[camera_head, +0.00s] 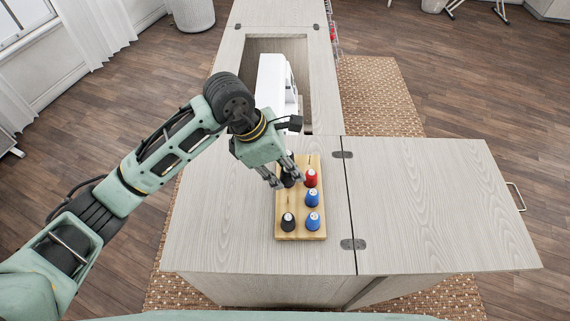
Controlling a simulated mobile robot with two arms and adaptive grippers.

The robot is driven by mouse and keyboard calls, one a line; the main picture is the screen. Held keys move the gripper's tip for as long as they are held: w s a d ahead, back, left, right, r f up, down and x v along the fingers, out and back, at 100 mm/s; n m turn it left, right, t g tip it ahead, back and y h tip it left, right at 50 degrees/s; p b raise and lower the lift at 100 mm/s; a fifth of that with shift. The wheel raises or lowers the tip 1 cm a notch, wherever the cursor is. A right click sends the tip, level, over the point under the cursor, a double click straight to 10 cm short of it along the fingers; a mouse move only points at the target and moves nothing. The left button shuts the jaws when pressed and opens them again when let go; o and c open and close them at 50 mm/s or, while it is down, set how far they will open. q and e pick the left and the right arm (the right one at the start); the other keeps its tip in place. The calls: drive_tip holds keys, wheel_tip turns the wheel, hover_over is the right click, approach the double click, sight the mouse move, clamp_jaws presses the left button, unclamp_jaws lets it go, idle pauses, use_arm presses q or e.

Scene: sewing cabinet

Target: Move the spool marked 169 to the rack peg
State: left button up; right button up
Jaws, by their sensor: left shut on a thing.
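A wooden spool rack (300,236) lies on the cabinet top with several spools on it. My left gripper (282,179) is over the rack's left column and is shut on a dark spool (288,180), partly hidden by its fingers. I cannot tell whether this spool sits on a peg or is lifted. A red spool (311,178), a blue spool (312,198) and another blue spool (313,222) stand in the right column. A black spool (288,222) stands at the front left. The numbers on the spools are too small to read. My right gripper is out of view.
The wooden cabinet top (225,240) is clear left of the rack, and the hinged leaf (430,200) at right is bare. A white sewing machine (271,82) sits in the recess behind the rack. Hinges (352,244) mark the seam beside the rack.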

use_arm(q)
drive_tip(key=shift+f+b, duration=0.4)
drive_tip(key=shift+f, duration=0.25)
wheel_tip(320, 180, down, 3)
drive_tip(key=shift+f+b, duration=0.2)
drive_tip(key=shift+b, duration=0.7)
drive_tip(key=shift+f, duration=0.1)
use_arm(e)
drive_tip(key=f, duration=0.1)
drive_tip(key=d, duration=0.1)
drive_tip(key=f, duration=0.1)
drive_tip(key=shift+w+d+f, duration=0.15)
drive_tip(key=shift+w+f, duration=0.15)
use_arm(q)
drive_tip(key=shift+f, duration=0.1)
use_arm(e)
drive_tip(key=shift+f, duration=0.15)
use_arm(q)
drive_tip(key=shift+f+b, duration=0.6)
drive_tip(key=shift+b, duration=0.25)
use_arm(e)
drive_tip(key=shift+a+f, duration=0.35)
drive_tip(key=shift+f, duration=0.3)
use_arm(q)
drive_tip(key=shift+f+b, duration=0.3)
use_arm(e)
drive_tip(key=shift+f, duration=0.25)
